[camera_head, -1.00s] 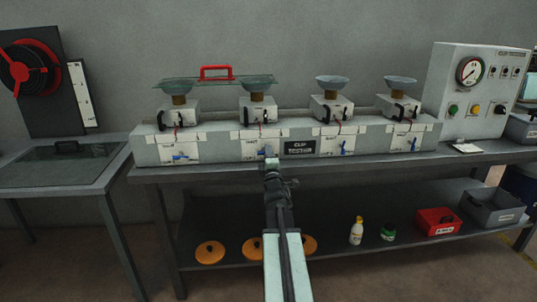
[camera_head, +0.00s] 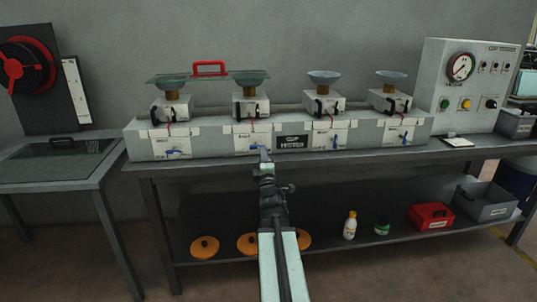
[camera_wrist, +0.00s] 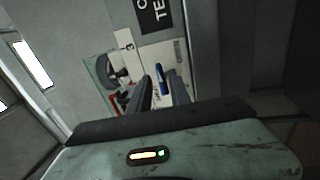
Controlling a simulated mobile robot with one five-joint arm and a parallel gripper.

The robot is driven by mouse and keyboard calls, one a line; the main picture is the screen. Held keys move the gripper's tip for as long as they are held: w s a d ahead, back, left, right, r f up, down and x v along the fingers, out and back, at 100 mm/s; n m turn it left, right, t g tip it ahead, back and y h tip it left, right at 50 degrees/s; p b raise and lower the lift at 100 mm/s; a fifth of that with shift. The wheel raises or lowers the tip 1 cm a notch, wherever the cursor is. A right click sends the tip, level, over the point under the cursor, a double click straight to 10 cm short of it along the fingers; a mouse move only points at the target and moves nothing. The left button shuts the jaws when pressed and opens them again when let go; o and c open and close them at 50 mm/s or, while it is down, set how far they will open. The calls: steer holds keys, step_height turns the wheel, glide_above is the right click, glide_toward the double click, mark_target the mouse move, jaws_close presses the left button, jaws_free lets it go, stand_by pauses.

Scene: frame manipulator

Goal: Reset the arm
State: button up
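My arm (camera_head: 272,215) reaches forward from the bottom of the head view to the front of the long grey cup tester (camera_head: 207,145). My gripper (camera_wrist: 163,84) shows in the wrist view as two dark fingers standing apart. A blue lever (camera_wrist: 162,78) on a white plate is seen between or just beyond them; whether they touch it cannot be told. In the head view the gripper end is small at the second station from the left, and the finger gap is not clear there.
A glass plate with a red handle (camera_head: 209,68) lies across the two left cups. A gauge box (camera_head: 468,85) stands at the right. Orange discs (camera_head: 205,247), a white bottle (camera_head: 350,225) and a red box (camera_head: 431,216) are on the lower shelf. The floor in front is open.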

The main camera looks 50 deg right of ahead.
steer(key=shift+s+a+f, duration=0.2)
steer(key=shift+s+a, duration=0.3)
steer(key=shift+a, duration=0.35)
steer(key=shift+s+d, duration=0.1)
